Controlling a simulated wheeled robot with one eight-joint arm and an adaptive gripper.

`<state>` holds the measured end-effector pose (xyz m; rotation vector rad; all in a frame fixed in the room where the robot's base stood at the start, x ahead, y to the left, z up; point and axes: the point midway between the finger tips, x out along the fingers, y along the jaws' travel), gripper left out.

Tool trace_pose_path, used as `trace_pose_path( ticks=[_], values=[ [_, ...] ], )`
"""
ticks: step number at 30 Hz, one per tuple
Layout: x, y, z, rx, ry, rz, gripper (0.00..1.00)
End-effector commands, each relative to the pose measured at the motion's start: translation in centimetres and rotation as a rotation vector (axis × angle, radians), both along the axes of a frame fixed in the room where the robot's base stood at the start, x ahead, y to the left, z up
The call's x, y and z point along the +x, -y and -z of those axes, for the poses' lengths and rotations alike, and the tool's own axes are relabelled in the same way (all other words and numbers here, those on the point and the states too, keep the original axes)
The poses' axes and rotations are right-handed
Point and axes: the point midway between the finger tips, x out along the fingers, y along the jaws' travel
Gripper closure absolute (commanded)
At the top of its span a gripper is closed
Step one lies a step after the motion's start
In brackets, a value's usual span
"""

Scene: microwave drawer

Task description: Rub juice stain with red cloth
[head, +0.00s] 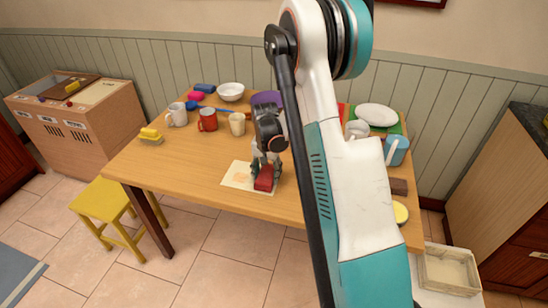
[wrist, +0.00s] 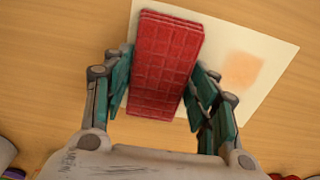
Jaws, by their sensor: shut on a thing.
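The red cloth (head: 264,178) is a folded block with a grid pattern, at the front of the wooden table. It also shows in the wrist view (wrist: 168,62). My gripper (head: 265,166) is shut on it, a finger on each long side, also seen in the wrist view (wrist: 162,90). The cloth is over a cream sheet (head: 237,176); I cannot tell whether it touches the sheet. The juice stain (wrist: 242,70) is a pale orange patch on the sheet, right of the cloth in the wrist view and apart from it there.
On the wooden table (head: 180,170), a white mug (head: 177,114), a red mug (head: 207,120) and a cream mug (head: 237,124) stand behind the sheet. A yellow sponge (head: 150,134) lies at the left. A white plate (head: 376,115) is at the back right. The front left is clear.

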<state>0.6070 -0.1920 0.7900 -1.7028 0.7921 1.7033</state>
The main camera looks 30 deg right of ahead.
Motion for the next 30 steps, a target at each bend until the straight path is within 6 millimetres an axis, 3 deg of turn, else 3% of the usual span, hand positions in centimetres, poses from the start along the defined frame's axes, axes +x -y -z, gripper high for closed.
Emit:
trace_pose_path(
  ticks=[2,4,6,21,30],
  values=[
    [-0.1,0.2,0.2,-0.001,-0.001,-0.001,0.81],
    [0.0,0.2,-0.6,0.000,0.000,-0.002,0.81],
    [-0.1,0.2,-2.6,0.000,0.000,-0.003,0.81],
    [0.3,0.4,-6.9,0.000,0.000,-0.009,0.81],
    [0.4,0.4,-8.2,0.000,0.000,-0.012,0.81]
  ],
)
